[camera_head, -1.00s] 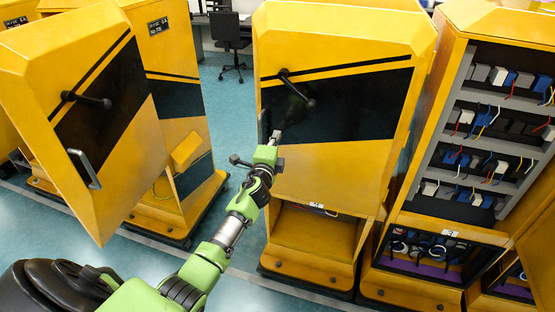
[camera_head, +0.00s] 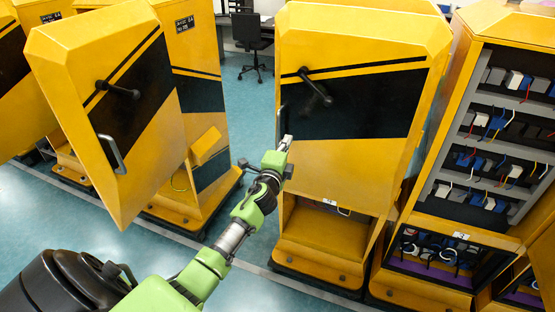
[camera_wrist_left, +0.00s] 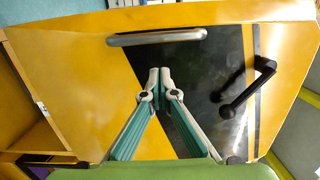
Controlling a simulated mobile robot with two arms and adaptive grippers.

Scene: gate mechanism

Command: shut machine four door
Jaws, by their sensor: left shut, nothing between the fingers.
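A yellow machine door (camera_head: 330,170) with a black panel stands at the centre of the head view. It seems to stand ajar from its cabinet; I cannot read whether it is machine four. It has a black lever handle (camera_head: 316,87) and, at its left edge, a bar handle (camera_head: 284,118). My left gripper (camera_head: 287,142) is shut and empty in front of the door's left edge, just below the bar handle. In the left wrist view, the shut fingertips (camera_wrist_left: 160,72) are over the black panel, below the silver bar handle (camera_wrist_left: 157,37). Contact cannot be told. My right gripper is not in view.
Another yellow door (camera_head: 125,120) swings out at the left, with its own lever and bar handle. An open machine (camera_head: 480,140) with wired shelves stands at the right. An office chair (camera_head: 252,40) is behind. Teal floor (camera_head: 80,230) is clear at the lower left.

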